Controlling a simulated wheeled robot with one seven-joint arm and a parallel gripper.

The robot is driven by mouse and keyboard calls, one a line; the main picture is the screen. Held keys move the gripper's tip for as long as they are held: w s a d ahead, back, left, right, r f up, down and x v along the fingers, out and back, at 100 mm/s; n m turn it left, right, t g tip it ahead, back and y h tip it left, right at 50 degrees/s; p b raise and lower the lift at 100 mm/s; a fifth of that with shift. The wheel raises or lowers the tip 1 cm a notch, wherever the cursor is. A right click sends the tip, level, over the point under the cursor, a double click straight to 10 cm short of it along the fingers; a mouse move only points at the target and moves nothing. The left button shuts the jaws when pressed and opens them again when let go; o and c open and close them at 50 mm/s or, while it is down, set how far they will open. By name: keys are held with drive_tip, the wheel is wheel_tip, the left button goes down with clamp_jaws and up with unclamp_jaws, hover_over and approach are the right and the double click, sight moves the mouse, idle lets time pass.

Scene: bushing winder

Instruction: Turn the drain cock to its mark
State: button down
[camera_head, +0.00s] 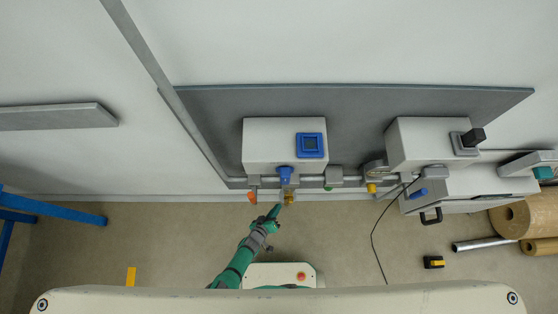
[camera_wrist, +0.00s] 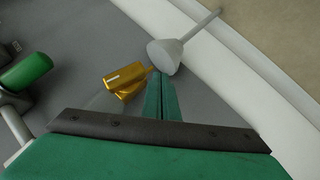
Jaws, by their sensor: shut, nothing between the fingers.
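A brass-yellow cock (camera_head: 289,198) sits low on the pipework below the blue funnel-shaped part. I take it for the drain cock. In the wrist view its brass handle (camera_wrist: 125,75) bears a short white line and lies just left of my fingertips. A grey cone with a thin stem (camera_wrist: 165,57) is just beyond the fingertips. My gripper (camera_head: 277,210) is close below and left of the cock. In the wrist view my gripper (camera_wrist: 161,78) has its green fingers together and empty. Whether a fingertip touches the handle or the cone I cannot tell. The cock's mark is not clear.
Near the cock are an orange handle (camera_head: 252,196), a blue funnel-shaped part (camera_head: 285,174) and a green knob (camera_head: 328,187), which also shows in the wrist view (camera_wrist: 28,72). A yellow valve (camera_head: 371,187) and a hanging black cable (camera_head: 373,239) are further right.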

drive_tip(key=s+a+r, duration=0.3)
drive_tip(key=s+a, duration=0.4)
drive_tip(key=a, duration=0.3)
drive_tip(key=s+d+r+m+t, duration=0.1)
drive_tip(key=s+d+r, duration=0.1)
drive_tip(key=r, duration=0.6)
drive_tip(key=s+d+r+m+t+y, duration=0.1)
drive_tip(key=s+d+r, duration=0.1)
drive_tip(key=r, duration=0.6)
drive_tip(key=s+d+r+m+t, duration=0.1)
drive_tip(key=s+d+r, duration=0.1)
drive_tip(key=r, duration=0.6)
drive_tip(key=shift+s+y, duration=0.4)
drive_tip(key=shift+s, duration=0.5)
drive_tip(key=c, duration=1.8)
unclamp_jaws()
drive_tip(key=d+r, duration=0.1)
drive_tip(key=r, duration=0.3)
drive_tip(key=d+r+t+y, duration=0.1)
drive_tip(key=r, duration=0.4)
drive_tip(key=d+r+y, duration=0.1)
drive_tip(key=d+r, duration=0.1)
drive_tip(key=r, duration=0.3)
drive_tip(key=shift+r+t, duration=0.1)
drive_tip(key=shift+t, duration=0.3)
drive_tip(key=shift+o, duration=0.2)
wheel_tip(320, 180, up, 12)
drive_tip(key=w+d+t+y, duration=0.1)
drive_tip(key=y, duration=0.1)
drive_tip(key=shift+w, duration=0.2)
